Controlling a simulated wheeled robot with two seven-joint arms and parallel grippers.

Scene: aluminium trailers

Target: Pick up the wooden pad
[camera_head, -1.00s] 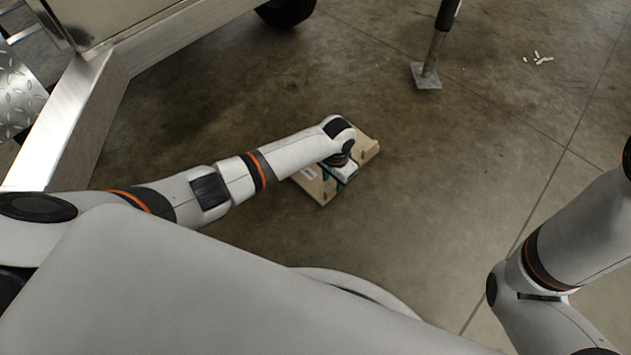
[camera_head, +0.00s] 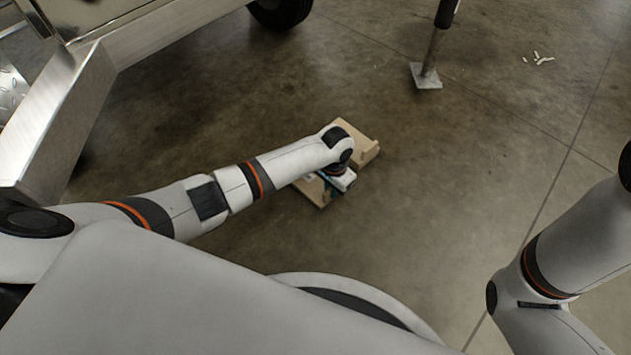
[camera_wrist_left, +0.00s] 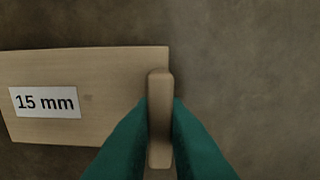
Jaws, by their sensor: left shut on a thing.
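The wooden pad (camera_head: 366,146) is a light wooden board on the concrete floor, partly hidden under my left wrist in the head view. In the left wrist view the board (camera_wrist_left: 112,88) carries a white label reading "15 mm", and an upright wooden bar (camera_wrist_left: 160,88) stands at its right end. My left gripper (camera_wrist_left: 160,112) has teal fingers shut on this bar, one on each side. In the head view the left gripper (camera_head: 328,183) is low over the pad and mostly hidden by the wrist. Whether the pad touches the floor cannot be told. My right gripper is out of view.
An aluminium trailer frame (camera_head: 60,125) stands at the left, with a black tyre (camera_head: 281,10) at the top. A support leg with a square foot plate (camera_head: 425,76) stands beyond the pad. Small white scraps (camera_head: 538,58) lie at the upper right. The floor around the pad is clear.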

